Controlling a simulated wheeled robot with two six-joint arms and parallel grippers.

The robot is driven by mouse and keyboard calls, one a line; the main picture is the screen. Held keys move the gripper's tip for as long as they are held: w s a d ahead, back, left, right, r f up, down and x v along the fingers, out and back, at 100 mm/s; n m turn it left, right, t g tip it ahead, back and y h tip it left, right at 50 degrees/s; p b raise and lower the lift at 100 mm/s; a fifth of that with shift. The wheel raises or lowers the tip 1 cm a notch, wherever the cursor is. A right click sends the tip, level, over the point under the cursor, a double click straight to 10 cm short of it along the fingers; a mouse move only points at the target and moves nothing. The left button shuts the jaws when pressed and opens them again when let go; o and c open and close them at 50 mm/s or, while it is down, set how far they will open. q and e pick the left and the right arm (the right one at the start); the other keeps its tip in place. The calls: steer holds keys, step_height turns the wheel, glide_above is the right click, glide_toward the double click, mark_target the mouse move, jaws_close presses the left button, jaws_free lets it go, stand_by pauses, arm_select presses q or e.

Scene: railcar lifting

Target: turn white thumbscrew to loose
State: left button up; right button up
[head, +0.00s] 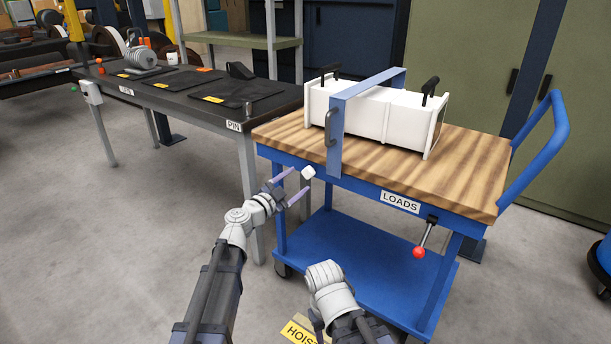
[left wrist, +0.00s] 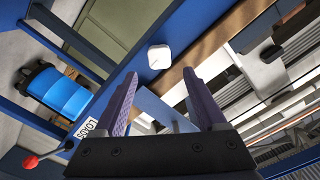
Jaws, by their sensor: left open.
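The white thumbscrew (head: 308,172) is a small rounded square knob on the front side of the blue cart, at the foot of the blue strap bracket. It also shows in the left wrist view (left wrist: 159,57), just beyond the fingertips, with a small mark on its face. My left gripper (head: 299,181) is open and empty, its purple fingers pointing at the thumbscrew. In the left wrist view the fingers (left wrist: 160,78) stand apart on either side below the knob, and no contact shows. My right arm shows at the bottom middle of the head view, but its fingers do not show.
The blue bracket (head: 337,118) spans a white box (head: 380,112) with black handles on the wooden cart top (head: 465,165). A lever with a red ball (head: 419,252) hangs below the LOADS label. A dark bench (head: 190,88) stands left. Grey floor (head: 110,230) is clear.

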mark_target(308, 173)
arm_select(q)
steer(key=x, duration=0.5)
steer(key=shift+w+d, duration=0.1)
steer(key=shift+w, duration=0.05)
steer(key=shift+c, duration=0.3)
jaws_close()
